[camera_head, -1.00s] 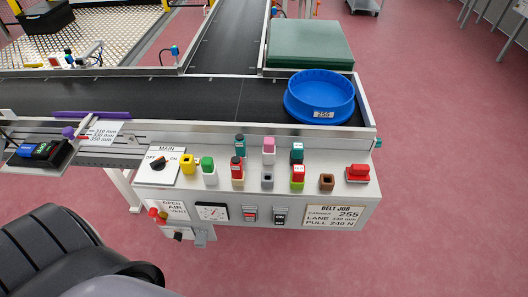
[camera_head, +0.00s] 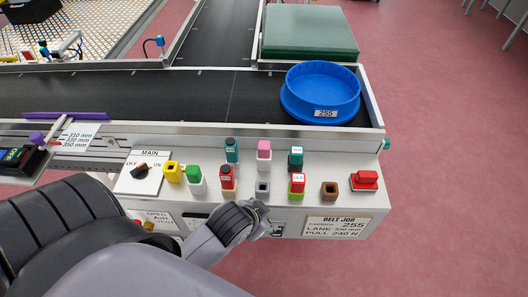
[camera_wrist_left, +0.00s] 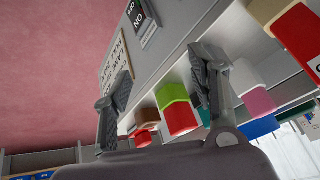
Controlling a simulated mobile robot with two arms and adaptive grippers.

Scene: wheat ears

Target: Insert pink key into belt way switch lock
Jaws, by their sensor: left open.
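The pink key (camera_head: 264,148) is a pink block upright in a white holder (camera_head: 264,160), in the back row of the control panel; it also shows in the wrist view (camera_wrist_left: 258,102). Empty square sockets show on the panel: yellow (camera_head: 173,173), grey (camera_head: 262,188) and brown (camera_head: 329,190). I cannot read which one is the belt way switch lock. My left gripper (camera_head: 264,212) is over the panel's front edge, in front of the grey socket. In the wrist view its fingers (camera_wrist_left: 160,82) are apart, with nothing held. My right gripper is out of view.
Other coloured blocks stand close by: green (camera_head: 193,173), teal (camera_head: 231,145), and red on lime green (camera_head: 297,180). A red switch (camera_head: 367,177) is at the right end. A blue tub (camera_head: 320,85) sits on the dark conveyor (camera_head: 130,95) behind.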

